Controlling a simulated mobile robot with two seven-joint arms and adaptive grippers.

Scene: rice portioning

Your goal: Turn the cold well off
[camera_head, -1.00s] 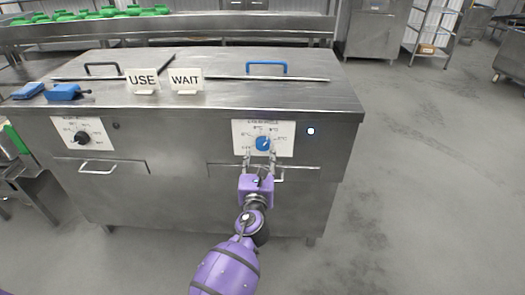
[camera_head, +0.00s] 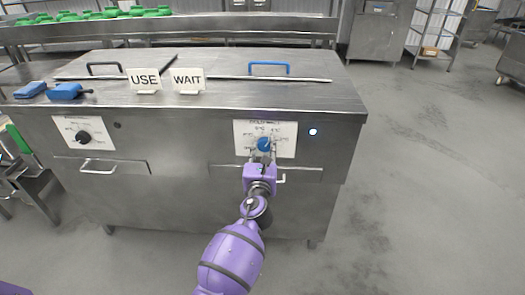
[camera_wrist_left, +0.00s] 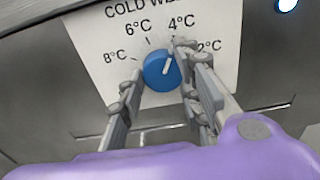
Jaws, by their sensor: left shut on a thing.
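The cold well's blue knob (camera_head: 264,144) sits on a white dial plate (camera_head: 286,151) on the right half of the steel counter front. My left gripper (camera_head: 263,155) is shut on the knob from below, one finger on each side. In the left wrist view the knob (camera_wrist_left: 160,72) shows between the fingertips of my gripper (camera_wrist_left: 158,76). Its white pointer mark tilts up and slightly right, near the 4°C print. The off mark is hidden in that view. A small bright indicator light (camera_head: 313,132) glows right of the plate. My right gripper is not in view.
A black knob (camera_head: 82,137) on another plate is at the left. Drawer handles (camera_head: 98,168) sit below the plates. USE (camera_head: 144,79) and WAIT (camera_head: 188,79) signs and blue-handled items (camera_head: 66,91) stand on top. The floor at right is clear.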

